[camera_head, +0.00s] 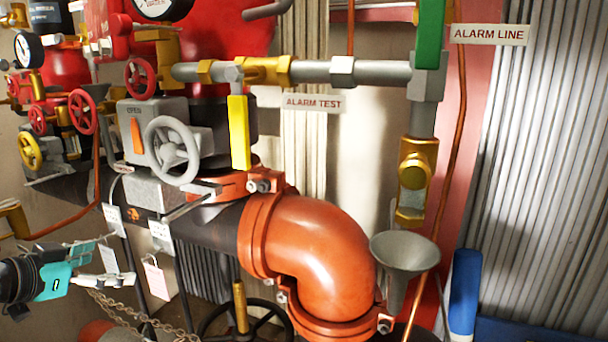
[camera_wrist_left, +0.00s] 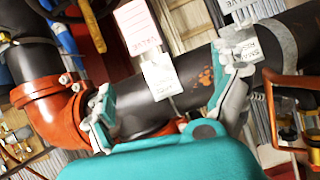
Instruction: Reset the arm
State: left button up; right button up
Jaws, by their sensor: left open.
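My left gripper (camera_head: 108,263) comes in at the lower left of the head view, with teal and grey parts. It is open, and nothing is seen held between its fingers. In the left wrist view the two fingers of the left gripper (camera_wrist_left: 168,78) stand wide apart. The black pipe (camera_wrist_left: 147,113) with hanging tags shows behind and between them. I cannot tell whether a finger touches the pipe or a tag. My right gripper is in neither view.
An orange elbow pipe (camera_head: 318,250) and a grey funnel (camera_head: 404,252) stand right of the gripper. A grey handwheel (camera_head: 172,150), yellow lever (camera_head: 238,132) and red valve wheels (camera_head: 82,111) are above. White tags (camera_head: 161,236) and a chain (camera_head: 130,312) hang close by.

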pick_arm(q)
jog(key=s+d+f+n+g+y, duration=0.15)
jog(key=s+d+f, duration=0.3)
jog(key=f, duration=0.75)
jog(key=s+d+f+g, duration=0.3)
jog(key=s+d+f, duration=0.15)
jog(key=f, duration=0.65)
jog(key=s+d+f+n+g+y, duration=0.1)
jog(key=s+d+f+g, duration=0.3)
jog(key=s, duration=0.6)
jog(key=s+d+f+n+y, duration=0.1)
jog(key=s+d+f, duration=0.2)
jog(key=s+f, duration=0.45)
jog(key=s+f+g+b, duration=0.1)
jog(key=s+f, duration=0.1)
jog(key=f, duration=1.1)
jog(key=s+f+g+b, duration=0.1)
jog(key=s+f+b, duration=0.1)
jog(key=f, duration=1.2)
jog(key=s+a+f+b, duration=0.2)
jog(key=s+a+f, duration=0.1)
jog(key=s+f, duration=1.3)
notch_tip(320, 180, down, 3)
jog(key=shift+s+r+g+y, duration=0.1)
jog(key=shift+s+g+y, duration=0.15)
jog(key=shift+g+y, duration=0.1)
